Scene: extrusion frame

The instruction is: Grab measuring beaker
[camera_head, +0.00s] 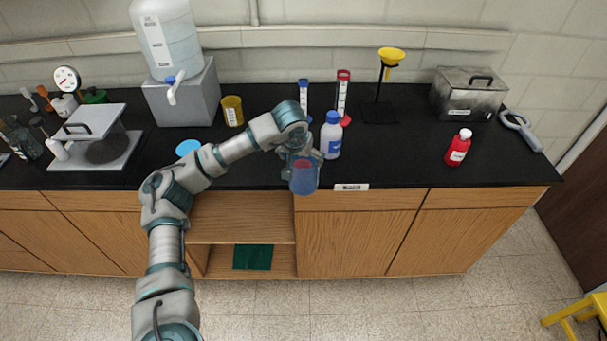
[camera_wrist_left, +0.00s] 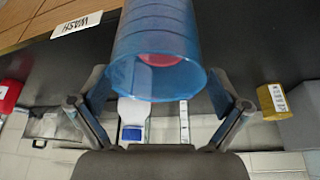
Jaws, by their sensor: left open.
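A translucent blue measuring beaker (camera_head: 304,181) stands near the front edge of the black counter. It fills the upper middle of the left wrist view (camera_wrist_left: 155,35), with a red patch showing through or inside it. My left gripper (camera_head: 301,158) is open at the beaker, behind it as seen from the head. In the left wrist view the left gripper's (camera_wrist_left: 158,92) two fingers are spread on either side of the beaker. I cannot tell whether either finger touches it. My right gripper is in neither view.
A white bottle with a blue cap (camera_head: 331,138) stands close to the right of the beaker. A yellow cup (camera_head: 232,110), a water jug (camera_head: 165,38) on a grey block, and blue and red cylinders stand behind. A red bottle (camera_head: 458,148) is at right. The counter between is clear.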

